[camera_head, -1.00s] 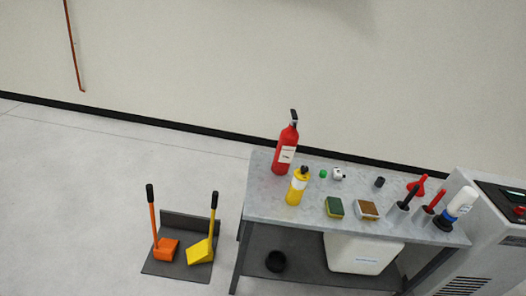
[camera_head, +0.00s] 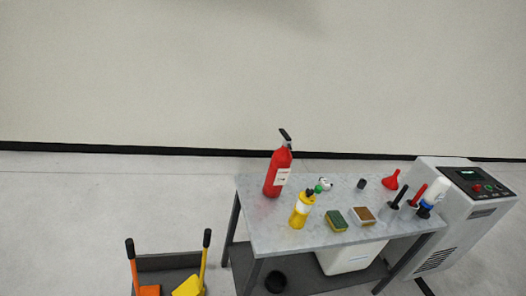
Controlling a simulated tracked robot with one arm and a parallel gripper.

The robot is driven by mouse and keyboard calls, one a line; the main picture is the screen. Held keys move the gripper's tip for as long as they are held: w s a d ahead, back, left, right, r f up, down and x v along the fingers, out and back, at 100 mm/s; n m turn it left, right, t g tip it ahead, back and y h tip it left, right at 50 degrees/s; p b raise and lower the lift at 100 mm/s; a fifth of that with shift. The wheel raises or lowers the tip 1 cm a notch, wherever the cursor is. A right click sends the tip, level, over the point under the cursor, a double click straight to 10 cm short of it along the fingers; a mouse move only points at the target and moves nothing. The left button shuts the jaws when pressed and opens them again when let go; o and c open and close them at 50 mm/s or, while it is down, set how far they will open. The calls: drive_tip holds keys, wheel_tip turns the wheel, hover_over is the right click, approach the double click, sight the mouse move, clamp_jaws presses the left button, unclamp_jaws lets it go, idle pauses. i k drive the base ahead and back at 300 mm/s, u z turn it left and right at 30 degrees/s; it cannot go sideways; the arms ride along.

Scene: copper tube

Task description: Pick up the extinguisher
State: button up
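The extinguisher (camera_head: 278,172) is a red cylinder with a white label and a black handle on top. It stands upright at the back left corner of the grey table (camera_head: 285,238). A yellow bottle (camera_head: 300,210) with a dark top stands just in front of it and to the right, apart from it. My gripper does not show in the head view, so its opening and its place relative to the extinguisher cannot be seen.
Sponges (camera_head: 336,219), a red funnel (camera_head: 391,179) and a white bottle (camera_head: 434,195) are on the table. A grey machine (camera_head: 460,205) stands at its right end. Orange and yellow tools (camera_head: 188,286) are on the floor at lower left.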

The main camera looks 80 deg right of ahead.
sight(278, 170)
drive_tip(key=z, duration=0.35)
drive_tip(key=i, duration=1.25)
drive_tip(key=z, duration=1.25)
drive_tip(key=i, duration=0.65)
drive_tip(key=z, duration=0.4)
drive_tip(key=k, duration=0.85)
drive_tip(key=z, duration=0.2)
drive_tip(key=i, duration=0.85)
drive_tip(key=u, duration=0.1)
